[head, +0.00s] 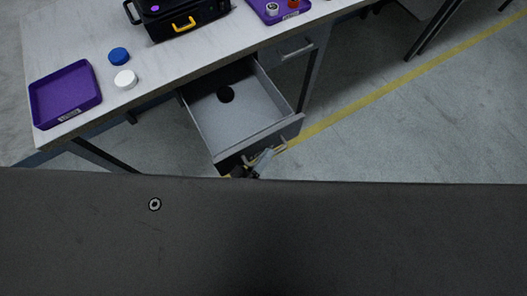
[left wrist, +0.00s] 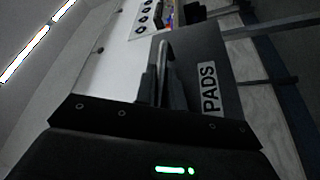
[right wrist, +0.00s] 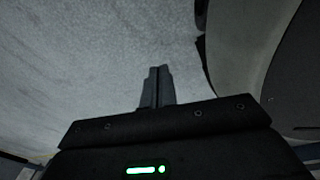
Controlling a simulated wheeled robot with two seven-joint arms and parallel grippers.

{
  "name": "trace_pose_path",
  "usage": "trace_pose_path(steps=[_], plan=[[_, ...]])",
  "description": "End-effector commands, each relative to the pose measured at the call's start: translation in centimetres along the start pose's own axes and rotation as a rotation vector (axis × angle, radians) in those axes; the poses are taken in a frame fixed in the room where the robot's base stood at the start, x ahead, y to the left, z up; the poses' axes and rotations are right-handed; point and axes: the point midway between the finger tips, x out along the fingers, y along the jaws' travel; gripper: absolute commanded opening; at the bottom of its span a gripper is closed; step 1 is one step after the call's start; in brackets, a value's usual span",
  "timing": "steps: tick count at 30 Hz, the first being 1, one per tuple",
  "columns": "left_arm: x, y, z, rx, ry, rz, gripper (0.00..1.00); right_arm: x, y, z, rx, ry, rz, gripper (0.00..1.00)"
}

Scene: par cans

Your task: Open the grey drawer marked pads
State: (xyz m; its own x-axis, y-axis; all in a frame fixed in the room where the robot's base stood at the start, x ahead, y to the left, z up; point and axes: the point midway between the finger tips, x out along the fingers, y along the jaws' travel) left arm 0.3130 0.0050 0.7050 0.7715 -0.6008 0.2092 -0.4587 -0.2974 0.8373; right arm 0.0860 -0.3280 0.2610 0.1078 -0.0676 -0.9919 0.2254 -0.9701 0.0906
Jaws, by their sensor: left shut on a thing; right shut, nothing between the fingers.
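The grey drawer (head: 240,110) is pulled out well from under the table in the head view, and a round black disc (head: 226,94) lies inside it. Its front with the PADS label (left wrist: 209,87) shows in the left wrist view. My left gripper (head: 256,165) is at the drawer front, shut on the metal handle (left wrist: 163,70). My own dark body hides part of that arm in the head view. My right gripper (right wrist: 157,88) is shut and empty, over bare floor in the right wrist view.
The table (head: 180,60) holds a purple tray (head: 65,93), a blue lid (head: 119,56), a white lid (head: 125,79), a black case (head: 185,18) and another purple tray (head: 275,12). A second grey drawer (head: 296,48) is closed.

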Motion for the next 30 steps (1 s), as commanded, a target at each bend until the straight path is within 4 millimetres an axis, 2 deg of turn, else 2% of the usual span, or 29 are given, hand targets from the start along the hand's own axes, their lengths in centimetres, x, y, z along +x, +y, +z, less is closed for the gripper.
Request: trace_pose_path(steps=[4, 5, 9, 20, 25, 30], plan=[[0.0, 0.0, 0.1, -0.001, -0.001, 0.000, 0.00, 0.0, 0.0, 0.0, 0.000, 0.000, 0.000, 0.00], [0.0, 0.0, 0.1, -0.001, -0.001, 0.000, 0.15, 0.0, 0.0, 0.0, 0.000, 0.000, 0.000, 0.00], [0.0, 0.0, 0.0, -0.001, -0.001, -0.001, 0.32, 0.0, 0.0, 0.0, 0.001, 0.000, 0.000, 0.00], [-0.6, -0.1, 0.1, -0.001, -0.001, -0.001, 0.32, 0.1, 0.0, 0.0, 0.001, -0.002, 0.000, 0.00], [-3.3, -0.2, 0.2, -0.001, -0.003, -0.003, 0.32, 0.3, -0.1, -0.7, 0.001, -0.001, -0.001, 0.00], [-6.8, -0.2, 0.1, -0.001, -0.004, -0.004, 0.32, 0.1, -0.8, -2.5, 0.006, 0.013, -0.010, 0.00]])
